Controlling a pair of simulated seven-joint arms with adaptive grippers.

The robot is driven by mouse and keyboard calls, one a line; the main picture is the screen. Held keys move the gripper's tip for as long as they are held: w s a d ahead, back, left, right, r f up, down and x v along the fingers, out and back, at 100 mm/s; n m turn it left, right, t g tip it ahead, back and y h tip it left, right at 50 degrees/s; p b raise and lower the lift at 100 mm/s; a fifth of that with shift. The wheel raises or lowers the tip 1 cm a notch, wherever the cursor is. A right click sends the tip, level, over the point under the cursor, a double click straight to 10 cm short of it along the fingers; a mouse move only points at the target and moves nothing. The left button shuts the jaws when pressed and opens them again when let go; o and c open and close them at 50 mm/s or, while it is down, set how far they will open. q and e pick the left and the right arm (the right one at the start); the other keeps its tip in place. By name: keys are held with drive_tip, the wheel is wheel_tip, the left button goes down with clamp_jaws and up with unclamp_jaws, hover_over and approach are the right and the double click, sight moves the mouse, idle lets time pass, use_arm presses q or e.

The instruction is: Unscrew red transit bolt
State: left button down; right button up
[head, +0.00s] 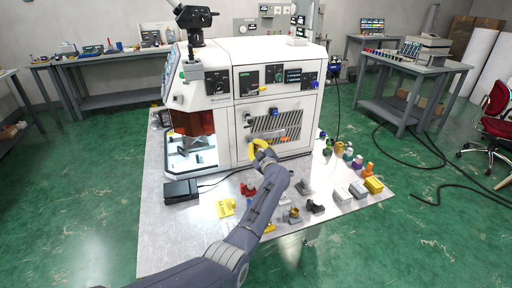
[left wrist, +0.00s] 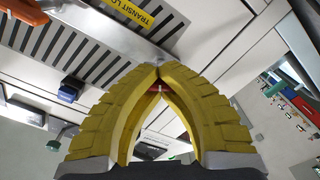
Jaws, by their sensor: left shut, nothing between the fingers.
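My left gripper (head: 259,147) is at the front of the white machine (head: 232,125), in front of the lower panel with the vent slots. In the left wrist view its yellow fingers (left wrist: 159,70) are shut, with the tips meeting and nothing held. A small red part (left wrist: 155,88), possibly the red transit bolt, shows through the gap behind the fingers. Most of it is hidden by them, and I cannot tell how far it is from the tips. A yellow label (left wrist: 130,12) reading "TRANSIT LO…" is above the slots. My right gripper is not in view.
An orange part (left wrist: 24,11) and a blue knob (left wrist: 69,92) sit by the slotted panel. The metal table (head: 172,236) holds a black box (head: 180,191), yellow blocks (head: 373,185) and several small coloured parts in front of the machine. Its front left area is bare.

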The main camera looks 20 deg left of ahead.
use_arm(q)
drive_tip(key=shift+n, duration=1.7)
drive_tip(key=shift+n, duration=2.4)
drive_tip(key=shift+n, duration=0.3)
drive_tip(key=n, duration=0.4)
drive_tip(key=shift+n, duration=0.3)
